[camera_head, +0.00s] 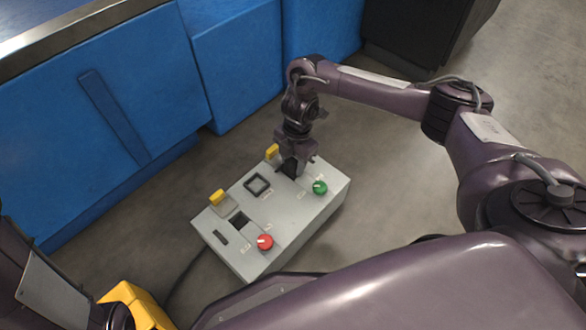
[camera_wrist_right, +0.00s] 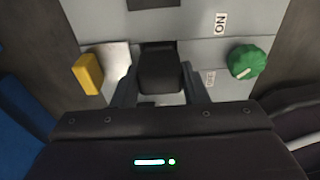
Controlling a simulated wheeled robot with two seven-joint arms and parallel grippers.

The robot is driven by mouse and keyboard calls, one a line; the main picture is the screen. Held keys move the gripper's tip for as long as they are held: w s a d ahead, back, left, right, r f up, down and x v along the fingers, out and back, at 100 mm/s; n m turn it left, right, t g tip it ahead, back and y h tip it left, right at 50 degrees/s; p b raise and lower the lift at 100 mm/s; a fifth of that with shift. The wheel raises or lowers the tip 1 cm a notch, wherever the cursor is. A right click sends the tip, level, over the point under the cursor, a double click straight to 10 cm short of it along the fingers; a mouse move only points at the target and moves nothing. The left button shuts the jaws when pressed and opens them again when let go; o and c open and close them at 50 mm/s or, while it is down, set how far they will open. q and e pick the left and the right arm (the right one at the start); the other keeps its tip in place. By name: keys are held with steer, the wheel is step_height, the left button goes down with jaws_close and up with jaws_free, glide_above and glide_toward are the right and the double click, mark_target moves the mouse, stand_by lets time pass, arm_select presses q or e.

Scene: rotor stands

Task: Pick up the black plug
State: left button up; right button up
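The black plug (camera_wrist_right: 161,72) is between the two fingers of my right gripper (camera_wrist_right: 162,85) in the right wrist view, with a finger against each side. A dark opening shows just behind it on the grey box. In the head view my right gripper (camera_head: 292,168) points down onto the far part of the grey box (camera_head: 300,222), and the plug is largely hidden there. Whether the plug is seated or lifted slightly is hard to tell. My left gripper is not in view.
The box carries a green knob (camera_head: 320,187), a red knob (camera_head: 265,241), two yellow switches (camera_head: 217,197) (camera_head: 272,152), a black-framed square (camera_head: 257,185) and a dark opening (camera_head: 239,220). Blue cabinets (camera_head: 110,110) stand behind on the left. Open floor lies to the right.

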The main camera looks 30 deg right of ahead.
steer(key=c, duration=0.5)
